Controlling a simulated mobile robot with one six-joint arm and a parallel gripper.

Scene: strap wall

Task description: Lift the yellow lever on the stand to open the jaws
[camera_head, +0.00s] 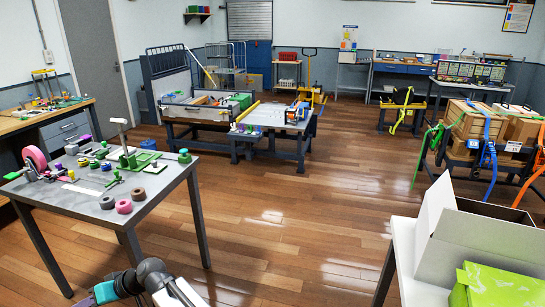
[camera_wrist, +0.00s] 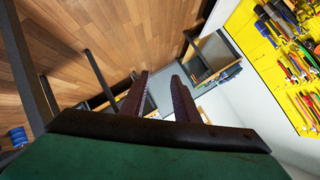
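A yellow stand (camera_head: 402,116) is far off toward the right back in the head view, with a bright yellow strap-like piece (camera_head: 403,98) looped over it. A yellow bar (camera_head: 248,111) also shows on a grey workbench near the middle. At this distance I cannot tell which yellow part is the lever, and I cannot make out any jaws. My gripper (camera_wrist: 161,77) shows in the wrist view with its two dark fingers apart and nothing between them. It is far from both yellow parts.
A grey table (camera_head: 160,200) with small parts stands at the left. A white table (camera_head: 402,240) bears an open box (camera_head: 490,245) and a green box (camera_head: 500,285) at the right. Strapped cartons (camera_head: 475,122) stand beyond. The wooden floor (camera_head: 285,220) between is clear.

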